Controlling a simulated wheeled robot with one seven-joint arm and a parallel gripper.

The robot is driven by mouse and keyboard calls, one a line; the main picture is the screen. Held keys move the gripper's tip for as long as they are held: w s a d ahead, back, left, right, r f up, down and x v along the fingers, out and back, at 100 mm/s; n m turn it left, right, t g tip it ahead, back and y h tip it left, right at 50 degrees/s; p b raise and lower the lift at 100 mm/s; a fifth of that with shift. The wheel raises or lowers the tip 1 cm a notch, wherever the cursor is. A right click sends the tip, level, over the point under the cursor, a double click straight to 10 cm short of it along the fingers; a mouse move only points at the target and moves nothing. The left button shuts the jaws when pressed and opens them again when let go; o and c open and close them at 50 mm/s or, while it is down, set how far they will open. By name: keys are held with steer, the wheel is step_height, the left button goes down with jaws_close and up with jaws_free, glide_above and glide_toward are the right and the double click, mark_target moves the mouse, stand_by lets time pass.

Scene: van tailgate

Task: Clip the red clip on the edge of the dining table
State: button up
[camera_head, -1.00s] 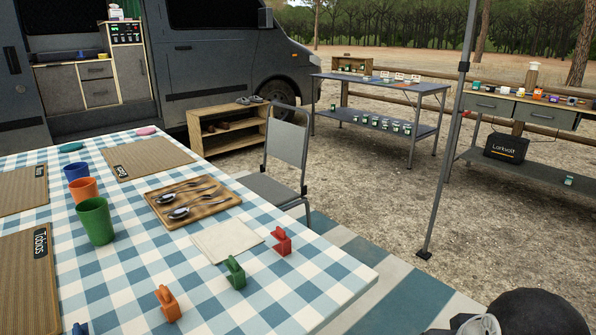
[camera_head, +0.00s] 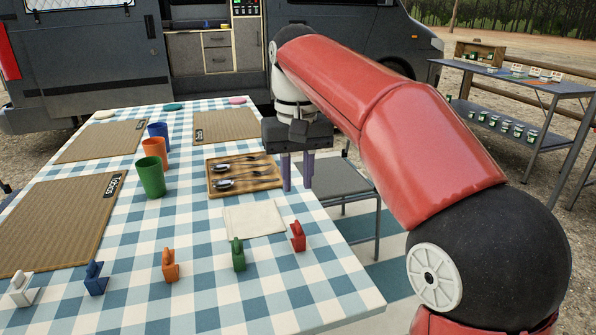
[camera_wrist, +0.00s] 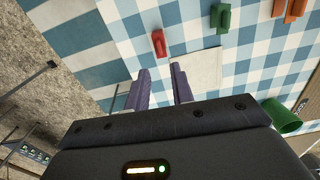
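The red clip (camera_head: 298,236) stands on the checked cloth of the dining table (camera_head: 330,285), near the table's right edge, at the right end of a row of clips. It also shows in the wrist view (camera_wrist: 158,43), beyond my fingertips. My gripper (camera_head: 297,186) is open and empty, its two purple fingers pointing down at the table's right edge, beside the wooden cutlery tray and farther back than the red clip. In the wrist view the fingers (camera_wrist: 160,72) are apart with nothing between them.
Green (camera_head: 238,254), orange (camera_head: 170,265), blue (camera_head: 95,278) and white (camera_head: 20,289) clips stand left of the red one. A napkin (camera_head: 253,220), the cutlery tray (camera_head: 243,190) and cups, including a green one (camera_head: 151,177), lie behind. A chair (camera_head: 350,185) stands at the table's right side.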

mark_target(298, 223)
steer(key=shift+f+b, duration=1.75)
steer(key=shift+f, duration=2.85)
steer(key=shift+c, duration=0.3)
jaws_close()
step_height(298, 223, up, 3)
steer(key=p, duration=0.3)
steer(key=shift+r+p, duration=0.3)
steer(key=shift+r, duration=0.7)
steer(key=shift+d, duration=0.15)
